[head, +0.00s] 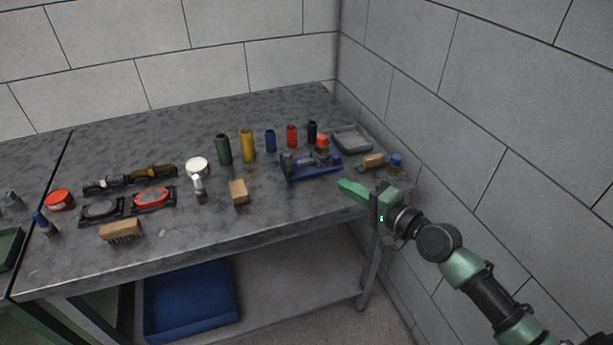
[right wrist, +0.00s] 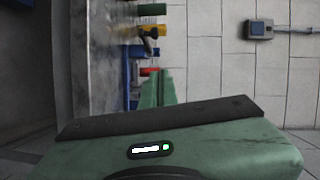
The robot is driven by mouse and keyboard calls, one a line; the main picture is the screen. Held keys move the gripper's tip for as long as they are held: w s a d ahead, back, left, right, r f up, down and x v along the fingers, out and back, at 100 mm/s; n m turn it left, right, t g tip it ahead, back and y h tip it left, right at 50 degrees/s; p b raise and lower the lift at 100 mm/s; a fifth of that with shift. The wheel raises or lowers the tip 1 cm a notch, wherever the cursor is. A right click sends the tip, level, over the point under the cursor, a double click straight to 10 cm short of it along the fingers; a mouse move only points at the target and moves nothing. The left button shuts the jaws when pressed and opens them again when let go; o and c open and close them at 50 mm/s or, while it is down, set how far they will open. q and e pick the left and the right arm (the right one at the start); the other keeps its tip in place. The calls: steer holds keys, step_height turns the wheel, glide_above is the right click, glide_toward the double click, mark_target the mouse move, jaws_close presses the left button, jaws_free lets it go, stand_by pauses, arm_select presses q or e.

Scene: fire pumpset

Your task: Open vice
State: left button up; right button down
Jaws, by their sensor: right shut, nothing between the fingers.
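The blue vice (head: 310,166) stands on the grey workbench near its right end. A dark part and a red-topped item (head: 322,142) show at its right side, and I cannot tell how far its jaws are apart. In the right wrist view the vice (right wrist: 136,68) is partly hidden behind the green fingers. My right gripper (head: 343,185) is shut and empty, in front of and to the right of the vice, near the bench's front edge. It also shows in the right wrist view (right wrist: 157,88). My left gripper is not in view.
Behind the vice stand green (head: 223,149), yellow (head: 247,145), blue, red and black cylinders. A grey tray (head: 352,140), a wooden-handled item (head: 373,161) and a blue-capped jar (head: 396,162) lie to its right. A wooden block (head: 239,192) stands to its left. A wall bounds the right side.

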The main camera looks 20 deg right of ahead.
arm_select(q)
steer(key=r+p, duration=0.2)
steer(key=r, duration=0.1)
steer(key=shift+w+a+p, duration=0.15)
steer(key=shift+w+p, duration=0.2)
steer(key=shift+p, duration=0.05)
arm_select(e)
steer(key=a+x, duration=0.1)
steer(key=x, duration=0.7)
steer(key=s+a+x, duration=0.1)
steer(key=x, duration=0.3)
steer(key=shift+w+a+f, duration=0.25)
steer(key=shift+a, duration=0.2)
